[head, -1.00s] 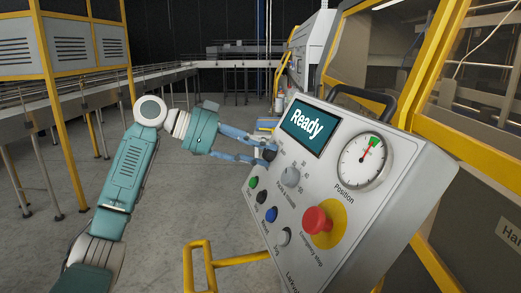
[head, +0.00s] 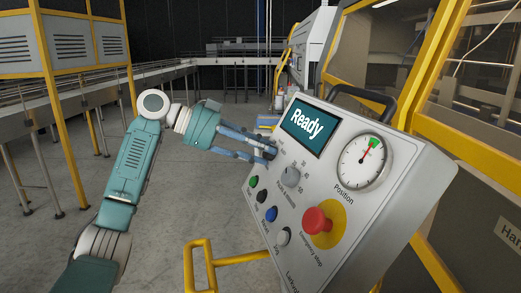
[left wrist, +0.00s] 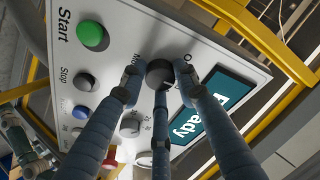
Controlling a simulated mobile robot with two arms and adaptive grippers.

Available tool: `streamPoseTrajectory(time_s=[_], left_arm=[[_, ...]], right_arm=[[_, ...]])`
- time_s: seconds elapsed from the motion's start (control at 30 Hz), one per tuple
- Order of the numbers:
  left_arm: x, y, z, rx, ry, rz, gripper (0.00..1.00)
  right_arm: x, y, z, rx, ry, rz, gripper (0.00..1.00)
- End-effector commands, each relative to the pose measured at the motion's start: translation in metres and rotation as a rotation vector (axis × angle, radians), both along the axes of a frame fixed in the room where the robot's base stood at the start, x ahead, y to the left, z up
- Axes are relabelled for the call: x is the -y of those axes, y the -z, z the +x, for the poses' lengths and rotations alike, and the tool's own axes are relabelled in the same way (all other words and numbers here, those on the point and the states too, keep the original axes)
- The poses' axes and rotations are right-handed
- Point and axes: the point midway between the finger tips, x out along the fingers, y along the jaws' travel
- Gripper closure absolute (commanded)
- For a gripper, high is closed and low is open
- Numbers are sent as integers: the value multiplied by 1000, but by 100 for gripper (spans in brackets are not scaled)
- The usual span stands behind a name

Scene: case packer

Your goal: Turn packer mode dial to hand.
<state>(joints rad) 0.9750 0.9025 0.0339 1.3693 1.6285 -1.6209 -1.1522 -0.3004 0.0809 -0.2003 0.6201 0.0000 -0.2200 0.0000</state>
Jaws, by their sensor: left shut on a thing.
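The grey operator panel (head: 338,173) is tilted towards me and its screen (head: 303,122) reads "Ready". My left gripper (head: 270,152) reaches in from the left to the panel's upper left, below the screen. In the left wrist view its fingers (left wrist: 158,75) are closed around a dark round dial (left wrist: 160,71), with fingers on either side of it. The lettering beside the dial is partly covered, so its setting cannot be read. In the head view the fingers mostly hide the dial. My right gripper does not show.
A green button (head: 254,182), a blue button (head: 271,213), a grey knob (head: 292,173) and a red emergency stop (head: 317,220) sit close by. A position gauge (head: 366,161) is at right. A yellow rail (head: 196,262) stands in front; open floor lies left.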

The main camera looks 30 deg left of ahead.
Motion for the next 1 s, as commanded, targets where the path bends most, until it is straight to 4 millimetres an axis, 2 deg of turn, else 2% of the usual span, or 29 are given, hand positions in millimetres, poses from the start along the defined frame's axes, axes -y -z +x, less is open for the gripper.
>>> streamPoseTrajectory(time_s=[0.03,0.2,0.23,0.3,0.67,0.83,1.0], left_arm=[[-1,-5,1,13,-5,-6,95],[-1,-6,1,13,-5,-6,95],[-1,-6,1,13,-5,-6,65],[-1,-5,1,11,-5,-6,51],[-3,-4,-2,4,-3,-2,51],[-19,-14,-16,6,-5,-3,51],[-45,-30,-39,6,-6,-3,51]], right_arm=[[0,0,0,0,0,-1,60],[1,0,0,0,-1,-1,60],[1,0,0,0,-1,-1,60],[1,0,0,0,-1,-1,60],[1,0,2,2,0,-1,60],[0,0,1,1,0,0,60],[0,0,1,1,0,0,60]])
